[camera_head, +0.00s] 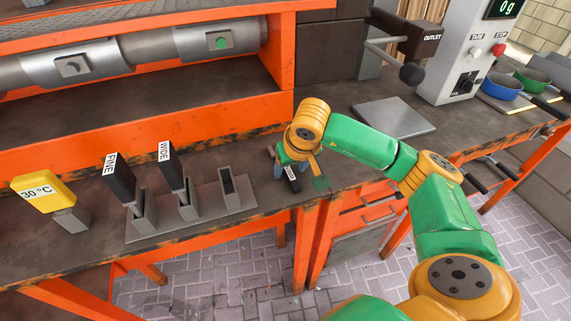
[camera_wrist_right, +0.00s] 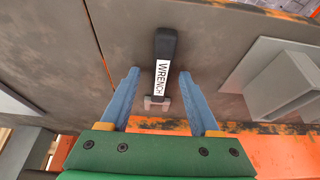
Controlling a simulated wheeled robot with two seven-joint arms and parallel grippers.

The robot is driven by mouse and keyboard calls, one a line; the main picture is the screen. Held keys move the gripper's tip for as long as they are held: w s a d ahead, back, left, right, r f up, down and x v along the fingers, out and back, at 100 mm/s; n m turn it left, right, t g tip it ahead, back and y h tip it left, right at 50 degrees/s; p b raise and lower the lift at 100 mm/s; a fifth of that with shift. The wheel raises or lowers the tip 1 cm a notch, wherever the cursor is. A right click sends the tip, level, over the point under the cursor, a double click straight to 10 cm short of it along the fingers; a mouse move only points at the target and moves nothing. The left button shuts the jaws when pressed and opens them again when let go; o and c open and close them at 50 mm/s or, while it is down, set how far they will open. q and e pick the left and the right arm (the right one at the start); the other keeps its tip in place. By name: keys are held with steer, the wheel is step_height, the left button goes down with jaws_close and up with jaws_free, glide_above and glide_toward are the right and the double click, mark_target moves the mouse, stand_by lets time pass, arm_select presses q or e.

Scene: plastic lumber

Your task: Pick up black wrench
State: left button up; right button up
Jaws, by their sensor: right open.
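The black wrench (camera_wrist_right: 165,44) lies on the dark bench top, with a white label reading WRENCH and a grey jaw end towards my gripper. In the head view the wrench (camera_head: 292,180) is small and partly hidden by my right gripper (camera_head: 284,166), near the bench's front edge. In the right wrist view my right gripper (camera_wrist_right: 159,73) is open, its blue fingers spread on either side of the label and jaw end. I see no grip on the wrench. My left gripper is not in view.
A grey holder (camera_head: 205,216) with black FINE and WIDE pieces stands left of the wrench. A yellow 30 °C piece (camera_head: 44,189) is further left. A grey plate (camera_head: 393,117) and a control box (camera_head: 466,70) are on the right. Orange shelving (camera_head: 150,135) rises behind.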

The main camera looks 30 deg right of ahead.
steer(key=shift+w+f, duration=0.1)
jaws_close()
steer(key=shift+a, duration=0.1)
stand_by(1.2)
